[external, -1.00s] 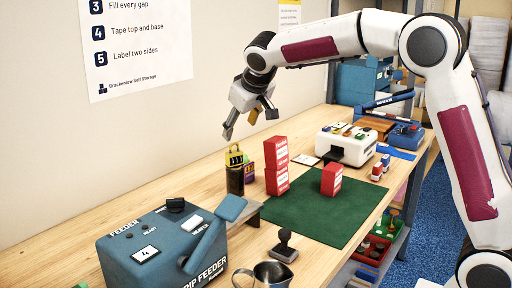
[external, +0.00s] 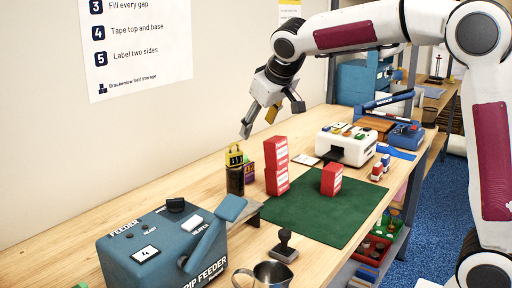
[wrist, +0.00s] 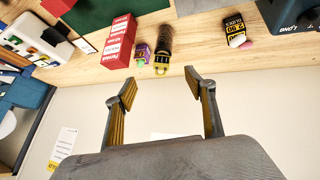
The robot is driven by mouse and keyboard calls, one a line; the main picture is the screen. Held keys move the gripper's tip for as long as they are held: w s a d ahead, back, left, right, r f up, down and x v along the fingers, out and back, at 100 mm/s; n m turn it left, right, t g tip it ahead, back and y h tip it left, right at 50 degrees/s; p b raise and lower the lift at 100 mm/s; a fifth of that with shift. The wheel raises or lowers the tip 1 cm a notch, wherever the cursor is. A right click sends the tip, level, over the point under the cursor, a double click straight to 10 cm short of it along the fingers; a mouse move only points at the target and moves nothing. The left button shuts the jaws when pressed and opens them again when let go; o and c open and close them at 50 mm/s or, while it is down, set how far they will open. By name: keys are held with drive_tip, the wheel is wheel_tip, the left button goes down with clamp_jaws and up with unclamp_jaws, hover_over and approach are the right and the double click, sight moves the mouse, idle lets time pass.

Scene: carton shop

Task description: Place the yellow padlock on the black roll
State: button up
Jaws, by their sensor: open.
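The yellow padlock (external: 235,157) sits on the upper end of the upright black roll (external: 236,181), by the wall side of the bench. In the wrist view the padlock (wrist: 161,62) shows at the near end of the dark ribbed roll (wrist: 165,38). My gripper (external: 272,118) is above and a little right of the padlock, apart from it. Its fingers are spread with nothing between them. In the wrist view the open fingers (wrist: 161,80) have the padlock beyond the gap between their tips.
Stacked red boxes (external: 277,165) and a small purple box (external: 249,172) stand close right of the roll. A green mat (external: 318,212) holds another red box (external: 331,179). A blue strip feeder (external: 165,245), a stamp (external: 284,246) and a metal jug (external: 270,274) are in front.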

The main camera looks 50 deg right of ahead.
drive_tip(key=s+a+f+y, duration=0.1)
drive_tip(key=s+a+f, duration=0.2)
drive_tip(key=s, duration=1.4)
drive_tip(key=s+a+f+n+y, duration=0.1)
drive_tip(key=s+a, duration=0.4)
drive_tip(key=s, duration=1.3)
drive_tip(key=shift+s+f+g+y, duration=0.25)
drive_tip(key=shift+f+y, duration=0.35)
drive_tip(key=shift+f, duration=0.6)
